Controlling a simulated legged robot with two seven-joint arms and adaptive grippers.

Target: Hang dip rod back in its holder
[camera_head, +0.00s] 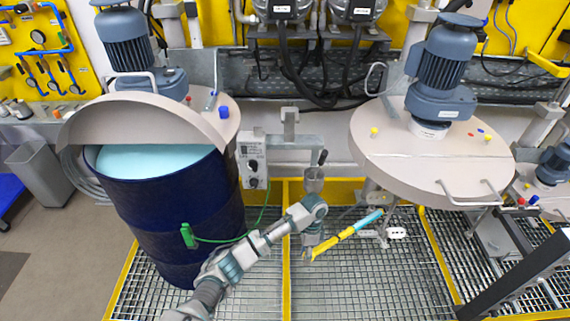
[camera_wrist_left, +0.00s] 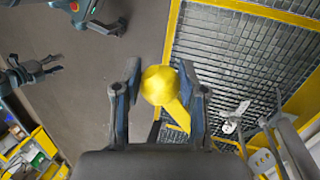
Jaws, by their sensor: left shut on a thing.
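My left gripper (camera_head: 309,252) points down over the floor grating, shut on the yellow end of the dip rod (camera_head: 345,234). The rod is yellow with a light blue far part, and slants up to the right in the head view. In the left wrist view the rod's round yellow knob (camera_wrist_left: 160,85) sits between the two fingers (camera_wrist_left: 163,98). A grey cup-like fitting (camera_head: 314,178) with a black-tipped lever is behind my left wrist; I cannot tell whether it is the holder. My right gripper is not in the head view; dark jointed parts in the wrist view are unclear.
An open dark blue drum (camera_head: 175,215) with light blue liquid stands left of my arm. A lid with a motor (camera_head: 440,150) is at the right. A control box (camera_head: 252,162) is between them. Yellow rails frame the grating (camera_head: 370,285).

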